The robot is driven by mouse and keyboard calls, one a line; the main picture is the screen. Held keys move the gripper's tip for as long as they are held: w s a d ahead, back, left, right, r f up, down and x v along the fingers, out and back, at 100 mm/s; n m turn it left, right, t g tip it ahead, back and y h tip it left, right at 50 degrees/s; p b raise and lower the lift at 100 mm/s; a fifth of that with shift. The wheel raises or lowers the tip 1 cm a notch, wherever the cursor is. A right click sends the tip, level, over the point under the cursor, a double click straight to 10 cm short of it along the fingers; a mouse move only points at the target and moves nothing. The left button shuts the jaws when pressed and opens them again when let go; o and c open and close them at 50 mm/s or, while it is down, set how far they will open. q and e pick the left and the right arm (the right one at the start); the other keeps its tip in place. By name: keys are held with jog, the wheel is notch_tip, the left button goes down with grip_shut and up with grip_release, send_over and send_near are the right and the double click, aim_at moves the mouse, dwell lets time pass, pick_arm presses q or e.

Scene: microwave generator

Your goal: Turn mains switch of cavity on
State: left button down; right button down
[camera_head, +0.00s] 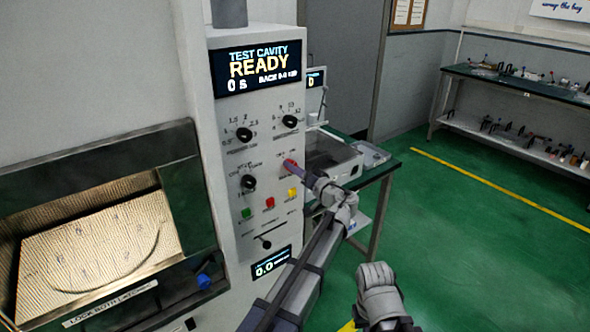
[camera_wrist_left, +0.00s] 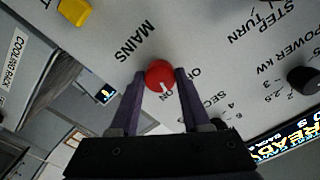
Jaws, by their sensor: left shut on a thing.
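The mains switch is a small red knob (camera_wrist_left: 160,75) on the cavity's light grey control panel. In the left wrist view the white mark on the knob points to the ON label. My left gripper (camera_wrist_left: 158,85) has its two purple fingers on either side of the knob and is shut on it. In the head view the left gripper (camera_head: 294,167) reaches the panel (camera_head: 222,152) and partly hides the red knob. My right gripper's fingers are not seen.
The panel also carries black dials, such as one dial (camera_head: 248,182), a green button (camera_head: 246,213), a red button (camera_head: 270,202) and a yellow button (camera_head: 293,192). The display (camera_head: 258,68) reads READY. The lit cavity (camera_head: 95,250) is at left. Green floor (camera_head: 480,230) is clear at right.

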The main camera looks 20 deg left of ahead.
pick_arm(q)
jog(key=shift+m, duration=1.2)
jog(key=shift+c, duration=1.8)
grip_release()
jog(key=shift+s+d, duration=0.1)
jog(key=v, duration=0.7)
jog(key=shift+s+d, duration=0.2)
jog(key=shift+d, duration=0.05)
